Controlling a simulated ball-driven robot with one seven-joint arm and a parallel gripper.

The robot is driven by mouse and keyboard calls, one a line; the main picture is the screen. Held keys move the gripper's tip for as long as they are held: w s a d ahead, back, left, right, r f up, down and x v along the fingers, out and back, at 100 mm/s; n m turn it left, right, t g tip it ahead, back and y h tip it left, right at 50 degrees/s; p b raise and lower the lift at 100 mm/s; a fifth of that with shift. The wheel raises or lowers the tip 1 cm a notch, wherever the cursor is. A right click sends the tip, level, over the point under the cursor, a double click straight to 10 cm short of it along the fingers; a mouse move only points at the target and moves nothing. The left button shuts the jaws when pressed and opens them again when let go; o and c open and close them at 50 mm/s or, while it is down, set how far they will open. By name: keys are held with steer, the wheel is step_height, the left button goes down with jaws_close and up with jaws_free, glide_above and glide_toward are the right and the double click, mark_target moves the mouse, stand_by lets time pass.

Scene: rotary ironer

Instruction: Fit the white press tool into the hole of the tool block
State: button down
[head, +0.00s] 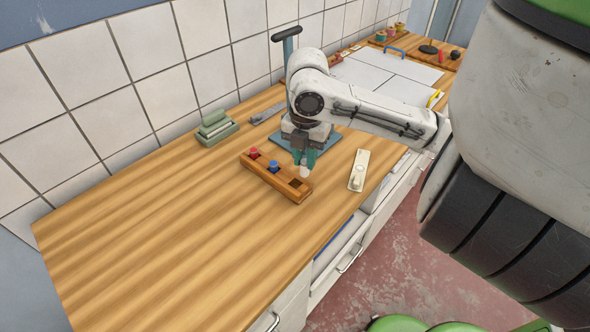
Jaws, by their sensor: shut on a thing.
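The wooden tool block (262,177) lies on the worktop near the middle of the head view. A red tool (254,153) and a blue tool (273,165) stand in it. A dark square hole (294,183) shows near its right end. My gripper (305,163) points down with teal fingers, shut on the white press tool (305,172). The white tool is small and shows just below the fingertips, beside and slightly behind the block's right end. I cannot tell how high it is above the worktop. Its upper part is hidden by the fingers.
A pale plate with a knob (358,171) lies right of the block. A blue-grey press base (283,145) with an upright T-handle (287,38) stands behind my gripper. The worktop's left front (160,240) is clear.

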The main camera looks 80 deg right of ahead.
steer(key=shift+w+f, duration=0.4)
steer(key=shift+f, duration=0.55)
steer(key=shift+w+f, duration=0.35)
steer(key=shift+f, duration=0.65)
steer(key=shift+w+f, duration=0.4)
steer(key=shift+f, duration=0.55)
steer(key=shift+f, duration=0.1)
steer(key=c, duration=1)
jaws_free()
steer(key=shift+o, duration=0.2)
step_height(320, 180, up, 12)
steer(key=shift+s+a, duration=0.1)
